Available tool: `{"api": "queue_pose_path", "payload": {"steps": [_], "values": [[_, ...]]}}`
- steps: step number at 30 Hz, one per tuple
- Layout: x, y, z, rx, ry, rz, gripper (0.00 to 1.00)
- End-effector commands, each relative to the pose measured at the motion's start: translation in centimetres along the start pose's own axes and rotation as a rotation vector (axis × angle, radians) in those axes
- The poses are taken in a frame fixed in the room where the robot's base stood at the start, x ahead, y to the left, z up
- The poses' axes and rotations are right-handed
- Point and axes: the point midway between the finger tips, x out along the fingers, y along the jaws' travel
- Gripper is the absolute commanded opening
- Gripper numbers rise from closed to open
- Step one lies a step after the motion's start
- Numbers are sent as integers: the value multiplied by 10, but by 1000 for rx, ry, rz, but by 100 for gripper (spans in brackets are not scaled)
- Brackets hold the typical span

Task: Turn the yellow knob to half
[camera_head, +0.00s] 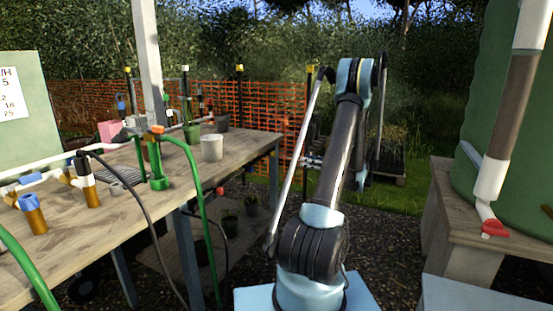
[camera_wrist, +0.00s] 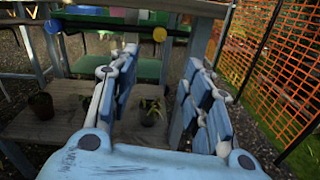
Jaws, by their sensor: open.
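A round yellow knob (camera_wrist: 160,34) shows in the wrist view, at the top centre on a dark horizontal bar or pipe along the bench edge. Its turn position is too small to read. My gripper (camera_wrist: 163,62) is open, its two fingers spread wide with nothing between them. The knob lies beyond the fingertips, apart from them and roughly between them in the picture. In the head view my arm rises at the centre and largely hides my gripper. I cannot make out the yellow knob there.
A blue round knob (camera_wrist: 53,26) is left of the yellow one. Potted plants (camera_wrist: 150,112) stand on a low shelf below. Orange mesh fence (camera_wrist: 262,45) is at the right. The wooden bench (camera_head: 180,165) carries pipes and hoses. A red valve handle (camera_head: 494,229) is at the right.

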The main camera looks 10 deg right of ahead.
Motion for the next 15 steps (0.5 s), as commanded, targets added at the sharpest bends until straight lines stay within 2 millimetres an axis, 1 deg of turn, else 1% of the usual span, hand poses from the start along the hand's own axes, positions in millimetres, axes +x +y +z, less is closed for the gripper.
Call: {"api": "queue_pose_path", "payload": {"steps": [5, 8, 15], "values": [[14, 0, 0, 7, 0, 2, 44], [29, 1, 0, 7, 0, 3, 44], [72, 1, 0, 6, 0, 3, 44]]}}
